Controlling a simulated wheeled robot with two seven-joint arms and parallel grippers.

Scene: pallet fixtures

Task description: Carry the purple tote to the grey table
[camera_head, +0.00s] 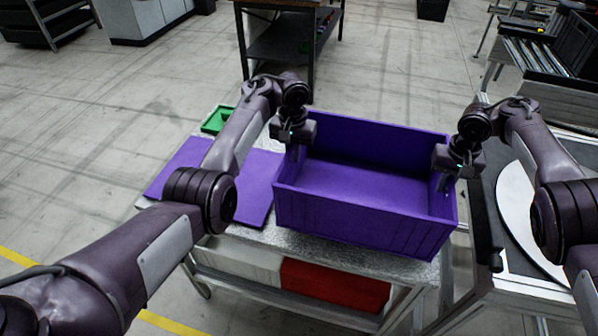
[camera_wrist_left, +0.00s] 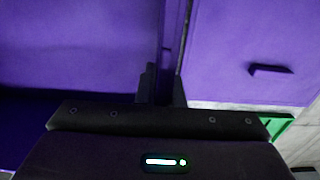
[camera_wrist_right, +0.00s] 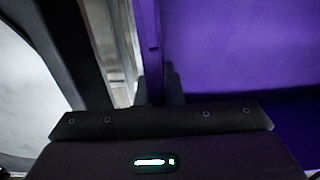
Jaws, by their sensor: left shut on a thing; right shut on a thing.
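The purple tote (camera_head: 350,222) is an open, empty box, upright over a grey metal-topped table (camera_head: 330,252); I cannot tell whether it rests on the top or hangs just above it. My left gripper (camera_head: 297,152) is shut on the tote's left wall, and the wall runs between its fingers in the left wrist view (camera_wrist_left: 162,85). My right gripper (camera_head: 446,180) is shut on the tote's right wall, which also shows between the fingers in the right wrist view (camera_wrist_right: 155,85).
A flat purple panel (camera_head: 255,185) and a green bin (camera_head: 217,119) lie left of the tote. A red box (camera_head: 335,285) is on the shelf below. A dark table (camera_head: 280,45) stands behind. A station with a white disc (camera_head: 525,205) and a conveyor (camera_head: 535,60) are at right.

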